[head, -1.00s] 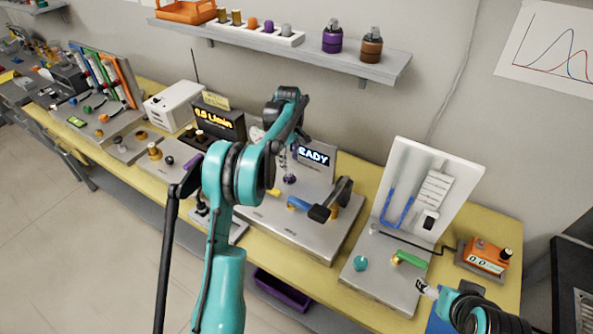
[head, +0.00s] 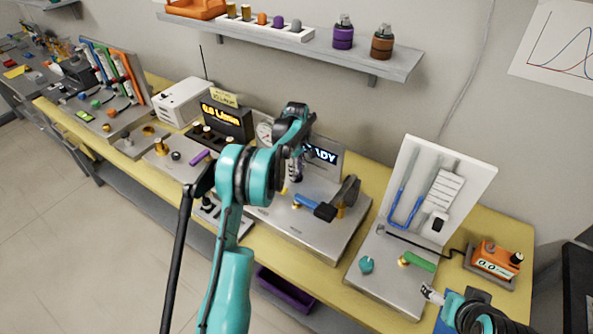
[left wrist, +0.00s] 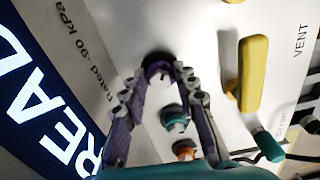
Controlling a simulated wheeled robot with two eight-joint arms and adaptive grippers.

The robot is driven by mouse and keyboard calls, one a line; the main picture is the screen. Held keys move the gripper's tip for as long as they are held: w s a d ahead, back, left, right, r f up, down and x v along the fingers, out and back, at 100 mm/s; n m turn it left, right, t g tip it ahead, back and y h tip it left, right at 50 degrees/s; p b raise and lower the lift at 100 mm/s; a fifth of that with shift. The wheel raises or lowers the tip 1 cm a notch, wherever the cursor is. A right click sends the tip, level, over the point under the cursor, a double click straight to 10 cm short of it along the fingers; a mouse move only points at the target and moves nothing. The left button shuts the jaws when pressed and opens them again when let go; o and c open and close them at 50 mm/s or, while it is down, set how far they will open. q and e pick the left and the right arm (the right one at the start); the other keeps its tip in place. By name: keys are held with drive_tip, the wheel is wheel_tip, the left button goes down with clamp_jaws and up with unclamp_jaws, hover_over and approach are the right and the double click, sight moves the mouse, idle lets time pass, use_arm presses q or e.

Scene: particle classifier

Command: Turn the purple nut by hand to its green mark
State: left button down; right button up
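The purple nut (left wrist: 158,71) sits on the pale panel of the middle station, with a dark round spot just behind it. In the left wrist view my left gripper (left wrist: 162,76) has its two fingers apart, one on each side of the nut; I cannot tell whether they touch it. In the head view my left gripper (head: 297,166) points down at the nut, which is mostly hidden behind the fingers. I cannot make out a green mark. My right gripper (head: 431,293) is low at the right, near the front of the right station; its opening is unclear.
A yellow handle (left wrist: 253,74) by the word VENT and a teal knob (left wrist: 173,117) lie close to the left fingers.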

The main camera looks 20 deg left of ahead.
use_arm(q)
drive_tip(key=shift+m, duration=0.4)
drive_tip(key=m, duration=0.4)
drive_tip(key=shift+m+p, duration=0.3)
drive_tip(key=shift+m, duration=0.1)
drive_tip(key=m, duration=0.6)
drive_tip(key=shift+a, duration=0.1)
drive_tip(key=m, duration=0.6)
drive_tip(key=shift+m, duration=0.4)
drive_tip(key=m, duration=0.5)
drive_tip(key=shift+a+p, duration=0.1)
drive_tip(key=shift+p, duration=0.2)
idle(0.4)
drive_tip(key=c, duration=1.2)
unclamp_jaws()
drive_tip(key=shift+s, duration=0.1)
drive_tip(key=shift+o, duration=0.2)
